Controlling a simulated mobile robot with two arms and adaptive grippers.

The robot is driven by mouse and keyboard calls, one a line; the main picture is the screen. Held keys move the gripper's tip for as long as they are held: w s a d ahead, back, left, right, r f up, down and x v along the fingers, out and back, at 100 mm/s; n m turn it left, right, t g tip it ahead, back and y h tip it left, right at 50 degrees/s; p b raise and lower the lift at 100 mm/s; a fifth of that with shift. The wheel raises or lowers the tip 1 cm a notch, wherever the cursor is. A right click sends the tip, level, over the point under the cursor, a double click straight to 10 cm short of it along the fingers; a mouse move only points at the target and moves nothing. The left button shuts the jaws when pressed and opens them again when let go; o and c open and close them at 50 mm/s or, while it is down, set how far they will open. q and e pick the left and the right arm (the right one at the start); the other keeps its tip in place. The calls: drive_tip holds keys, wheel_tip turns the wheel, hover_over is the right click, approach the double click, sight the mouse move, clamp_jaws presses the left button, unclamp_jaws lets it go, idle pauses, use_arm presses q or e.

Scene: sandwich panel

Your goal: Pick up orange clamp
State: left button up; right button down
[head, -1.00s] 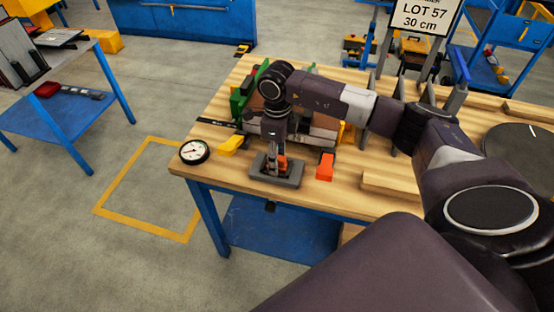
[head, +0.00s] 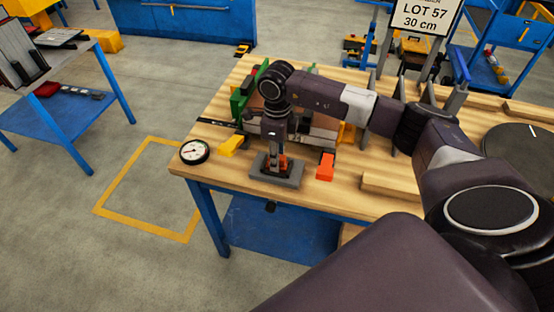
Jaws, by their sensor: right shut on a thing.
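My right gripper (head: 276,170) points straight down over a grey tray (head: 288,183) near the front edge of the wooden workbench. It is shut on an orange piece, which I take for the orange clamp (head: 283,162). The fingers cover much of that piece, and I cannot tell whether it still touches the tray. A separate orange-red block (head: 325,168) lies on the bench just right of the tray. My left gripper is not in view.
A yellow piece (head: 231,145) and a round dial gauge (head: 194,151) lie left of the tray. Behind my gripper stands a green-ended fixture (head: 242,103) with panels, partly hidden by my arm. A wooden strip (head: 392,186) lies to the right.

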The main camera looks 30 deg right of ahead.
wheel_tip(320, 180, up, 25)
drive_tip(key=p, duration=0.2)
idle(0.6)
drive_tip(key=shift+f, duration=0.1)
